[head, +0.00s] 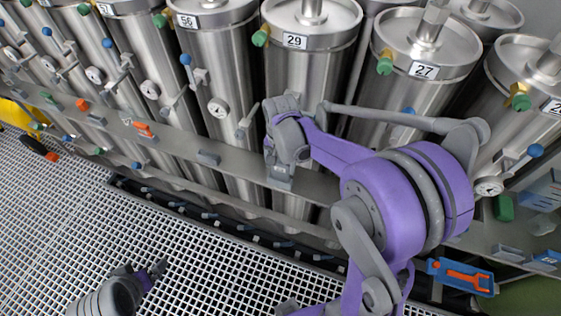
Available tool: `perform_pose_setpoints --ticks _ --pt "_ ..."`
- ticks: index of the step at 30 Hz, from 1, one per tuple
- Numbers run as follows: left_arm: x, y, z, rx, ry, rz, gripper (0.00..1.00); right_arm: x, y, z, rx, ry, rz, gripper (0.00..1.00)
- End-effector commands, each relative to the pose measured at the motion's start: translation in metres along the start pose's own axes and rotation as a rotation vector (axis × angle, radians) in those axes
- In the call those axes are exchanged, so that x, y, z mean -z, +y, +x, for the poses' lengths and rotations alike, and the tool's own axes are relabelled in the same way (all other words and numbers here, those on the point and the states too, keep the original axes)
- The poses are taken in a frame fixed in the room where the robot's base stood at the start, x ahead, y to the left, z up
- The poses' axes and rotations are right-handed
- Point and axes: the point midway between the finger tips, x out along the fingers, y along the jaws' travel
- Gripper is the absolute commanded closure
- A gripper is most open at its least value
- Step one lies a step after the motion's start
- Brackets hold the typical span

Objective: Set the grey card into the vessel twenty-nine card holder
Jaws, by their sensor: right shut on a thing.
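Vessel twenty-nine (311,75) is a steel cylinder at top centre with a "29" label. My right gripper (281,163) is in front of its lower body, at the grey rail, and is shut. A small grey piece (280,176) shows just under its fingers, at the rail. I cannot tell whether this is the grey card or the vessel's card holder, or whether they touch; the fingers hide most of this spot. My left gripper (157,270) is low at the left over the grating, away from the vessels; its finger opening is too small to tell.
Vessels fifty-six (209,60) and twenty-seven (413,84) stand on either side. The grey rail (235,178) crosses in front of the vessels, with a grey holder (208,159) and an orange card (143,128) further left. Gauges and valve handles stick out.

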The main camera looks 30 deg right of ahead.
Motion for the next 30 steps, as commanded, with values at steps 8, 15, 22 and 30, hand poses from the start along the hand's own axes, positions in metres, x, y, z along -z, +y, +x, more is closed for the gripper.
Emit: perform_pose_setpoints --ticks 8,15,22,30 --pt "-0.012 0.0 0.009 0.0 -0.011 0.0 0.0 -0.001 0.001 0.019 -0.001 0.0 0.0 0.74" --pt "-0.021 0.0 0.017 0.0 -0.02 0.0 0.0 -0.001 0.001 0.033 -0.001 -0.001 0.0 0.74" --pt "-0.025 0.0 0.02 0.0 -0.023 0.0 0.0 0.0 0.0 0.038 0.0 0.0 0.0 0.74" --pt "-0.025 0.0 0.02 0.0 -0.023 0.0 0.0 0.0 0.0 0.037 0.001 0.0 0.0 0.74"
